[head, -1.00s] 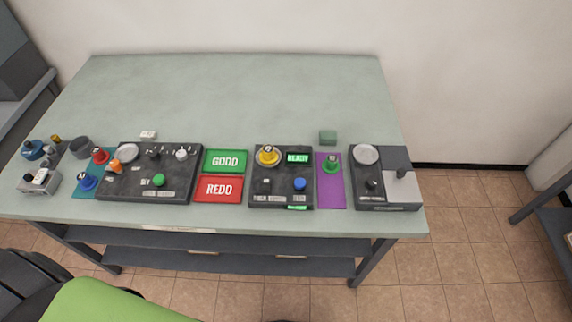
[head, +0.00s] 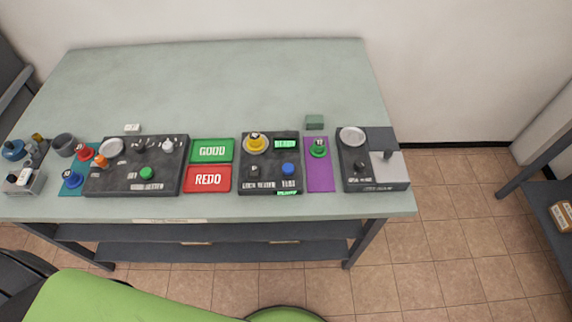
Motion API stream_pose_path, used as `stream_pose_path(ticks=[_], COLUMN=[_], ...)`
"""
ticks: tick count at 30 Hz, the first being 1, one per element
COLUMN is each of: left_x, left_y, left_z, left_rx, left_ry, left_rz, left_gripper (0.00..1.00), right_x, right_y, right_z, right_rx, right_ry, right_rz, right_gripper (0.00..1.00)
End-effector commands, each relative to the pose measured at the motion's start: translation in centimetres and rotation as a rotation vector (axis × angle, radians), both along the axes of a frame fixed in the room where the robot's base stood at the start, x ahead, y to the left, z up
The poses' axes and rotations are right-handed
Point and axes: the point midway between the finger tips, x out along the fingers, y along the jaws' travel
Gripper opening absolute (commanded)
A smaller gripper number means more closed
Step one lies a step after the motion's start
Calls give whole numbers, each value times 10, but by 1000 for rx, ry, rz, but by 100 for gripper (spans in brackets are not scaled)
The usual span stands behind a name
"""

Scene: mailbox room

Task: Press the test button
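A dark test panel (head: 270,186) lies near the front edge of the table, right of the middle. A blue button (head: 289,169) sits at its front right, above a small label that seems to read TEST. A small dark knob (head: 253,170) is to its left. A yellow piece (head: 256,142) stands on a round pad at the panel's back left. A lit green display (head: 286,144) is at the back right, and a small green strip (head: 288,193) glows at the front edge. Neither of my grippers is in view.
The grey-green table (head: 210,80) is clear at the back. GOOD (head: 212,151) and REDO (head: 208,179) plates lie left of the panel. A purple mat (head: 320,177) with a green piece (head: 318,148) lies right, beside another dark panel (head: 375,187). Shelving (head: 540,190) stands far right.

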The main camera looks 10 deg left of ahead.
Motion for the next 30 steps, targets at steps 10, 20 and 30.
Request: stream_pose_path(ticks=[10,20,30], left_x=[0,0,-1], left_y=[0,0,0], left_z=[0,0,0], left_rx=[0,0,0], left_ry=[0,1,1], left_rz=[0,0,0], left_gripper=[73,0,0], right_x=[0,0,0], right_y=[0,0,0], right_z=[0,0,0], right_rx=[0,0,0], right_ry=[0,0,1], right_rz=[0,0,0], right_gripper=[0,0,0])
